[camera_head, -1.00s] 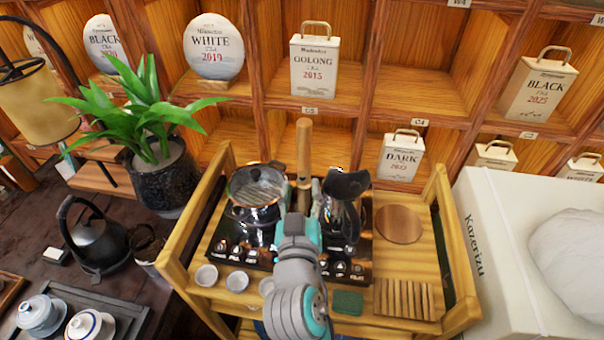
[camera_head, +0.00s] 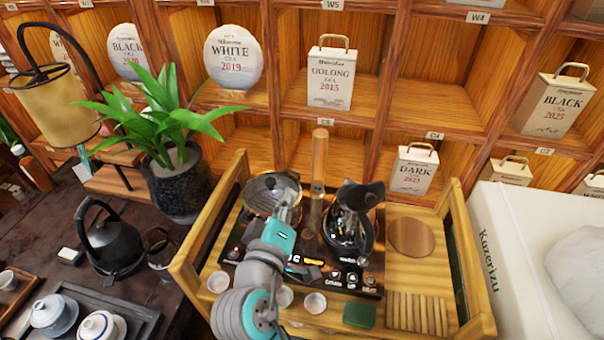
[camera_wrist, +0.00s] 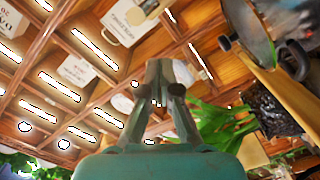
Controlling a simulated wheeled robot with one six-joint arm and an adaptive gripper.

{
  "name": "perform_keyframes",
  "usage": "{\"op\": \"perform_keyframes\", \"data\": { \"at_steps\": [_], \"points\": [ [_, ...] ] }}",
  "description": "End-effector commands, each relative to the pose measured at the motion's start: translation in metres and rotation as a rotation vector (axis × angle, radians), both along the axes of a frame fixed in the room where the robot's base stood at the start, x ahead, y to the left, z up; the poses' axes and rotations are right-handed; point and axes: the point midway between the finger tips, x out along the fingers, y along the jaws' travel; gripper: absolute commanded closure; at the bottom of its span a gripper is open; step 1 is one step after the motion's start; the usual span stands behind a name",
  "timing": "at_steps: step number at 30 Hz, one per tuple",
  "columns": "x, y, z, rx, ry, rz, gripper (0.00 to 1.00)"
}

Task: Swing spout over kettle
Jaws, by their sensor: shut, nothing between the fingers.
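A two-place tea stove (camera_head: 232,250) stands on the wooden cart. A lidded glass pot (camera_head: 258,197) is at its left and a dark kettle (camera_head: 362,232) at its right. An upright brown wooden post (camera_head: 319,160) stands between them; I cannot make out a separate spout arm on it. My gripper (camera_head: 290,198) is in front of the left pot, left of the post, and partly covers the pot. In the wrist view my gripper (camera_wrist: 158,78) has its fingers together, with nothing visible between them. Whether it touches the post or pot is unclear.
White cups (camera_head: 315,303), a green block (camera_head: 359,315) and a slatted wooden rack (camera_head: 418,313) lie at the cart's front. A round wooden board (camera_head: 411,237) lies right of the stove. A potted plant (camera_head: 180,187) stands left; tea shelves (camera_head: 435,85) rise behind.

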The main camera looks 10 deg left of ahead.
Motion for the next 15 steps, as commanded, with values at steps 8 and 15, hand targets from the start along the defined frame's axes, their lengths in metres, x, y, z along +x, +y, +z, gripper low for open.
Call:
{"op": "perform_keyframes", "data": {
  "at_steps": [8,15],
  "points": [
    [-0.002,0.026,0.011,-0.383,0.040,-0.067,1.00],
    [0.011,0.025,0.012,-0.427,0.047,-0.078,1.00]
  ]
}}
